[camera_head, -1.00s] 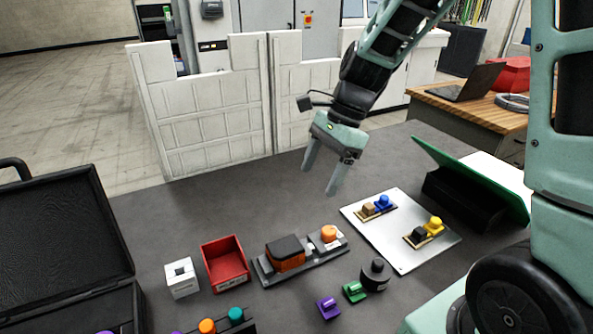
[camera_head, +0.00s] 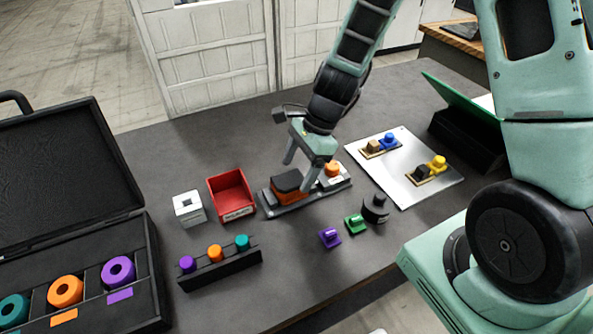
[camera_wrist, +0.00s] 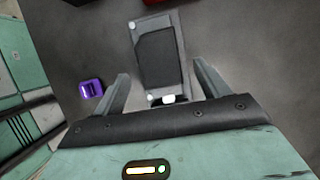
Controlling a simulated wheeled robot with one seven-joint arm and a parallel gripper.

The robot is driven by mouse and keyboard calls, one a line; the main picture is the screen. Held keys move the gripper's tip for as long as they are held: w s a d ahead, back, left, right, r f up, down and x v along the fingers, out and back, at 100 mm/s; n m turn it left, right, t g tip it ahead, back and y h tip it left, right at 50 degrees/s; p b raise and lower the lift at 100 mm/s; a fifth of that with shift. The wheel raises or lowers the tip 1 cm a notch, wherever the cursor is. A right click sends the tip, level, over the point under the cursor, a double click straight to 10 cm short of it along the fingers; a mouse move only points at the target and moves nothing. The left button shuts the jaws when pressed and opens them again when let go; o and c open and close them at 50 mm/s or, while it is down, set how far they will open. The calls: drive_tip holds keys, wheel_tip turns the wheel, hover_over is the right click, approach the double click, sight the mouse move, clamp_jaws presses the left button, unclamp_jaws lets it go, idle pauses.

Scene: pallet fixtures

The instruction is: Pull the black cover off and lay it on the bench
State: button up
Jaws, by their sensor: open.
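The black cover (camera_head: 288,180) sits on top of an orange block (camera_head: 291,194) on a dark grey fixture plate (camera_head: 275,209) on the bench (camera_head: 235,283). In the wrist view the cover (camera_wrist: 162,58) is a dark rectangle ahead of the fingers. My gripper (camera_head: 297,171) is open and empty, reaching down at the fixture, with its fingertips close to the cover. In the wrist view my gripper (camera_wrist: 158,84) has its fingers on either side of the fixture's near part. Whether either finger touches the cover cannot be told.
An orange knob (camera_head: 333,169) stands on the fixture's right end, near my gripper. A red bin (camera_head: 232,196) and white block (camera_head: 188,208) stand left. A black peg rack (camera_head: 222,268) and purple part (camera_head: 329,237) lie in front. Bare bench lies at front centre.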

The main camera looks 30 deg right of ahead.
sight(296, 176)
drive_tip(key=shift+a+f, duration=0.3)
drive_tip(key=shift+f, duration=0.35)
drive_tip(key=c, duration=1.3)
drive_tip(key=shift+c, duration=0.2)
drive_tip(key=shift+w+r, duration=0.1)
drive_tip(key=shift+r, duration=0.2)
drive_tip(key=shift+r+p, duration=0.1)
drive_tip(key=shift+p, duration=0.2)
drive_tip(key=shift+c, duration=0.5)
drive_tip(key=shift+r, duration=0.1)
drive_tip(key=shift+r+p, duration=2.35)
